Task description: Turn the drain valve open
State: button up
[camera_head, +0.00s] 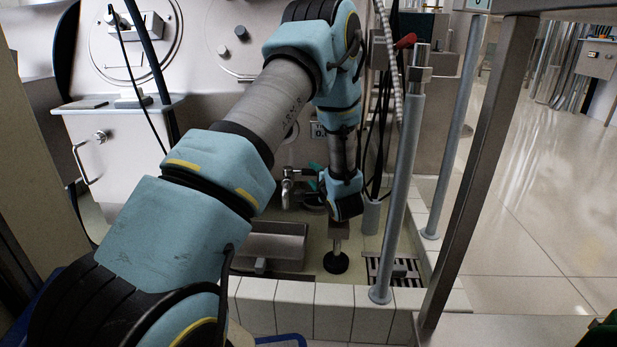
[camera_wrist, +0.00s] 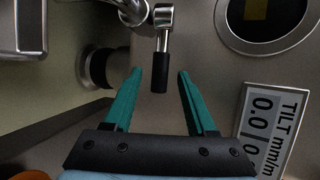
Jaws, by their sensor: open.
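The drain valve (camera_head: 290,178) is a metal fitting low on the machine's front in the head view. In the wrist view its lever shows as a chrome stem with a black grip (camera_wrist: 160,78), pointing down the picture. My gripper (camera_wrist: 160,72) has two teal fingers, spread open on either side of the black grip, with a visible gap on each side. The grip's end lies between the fingertips. In the head view my gripper (camera_head: 313,182) is just right of the valve, partly hidden by my wrist.
A tilt display (camera_wrist: 268,125) and a round dark window (camera_wrist: 268,22) are on the panel at right. A metal tray (camera_head: 270,245) sits on the floor below. A grey post (camera_head: 400,190) stands right of my arm, and a tiled curb (camera_head: 310,310) runs in front.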

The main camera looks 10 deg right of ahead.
aim_at(311, 174)
jog(key=b+x, duration=0.1)
jog(key=x, duration=0.3)
jog(key=shift+w+a+f+b, duration=0.1)
jog(key=shift+w+f+b, duration=0.15)
jog(key=shift+b, duration=0.1)
jog(key=shift+w+a, duration=0.1)
jog(key=shift+w, duration=0.65)
grip_shut()
dwell(0.5)
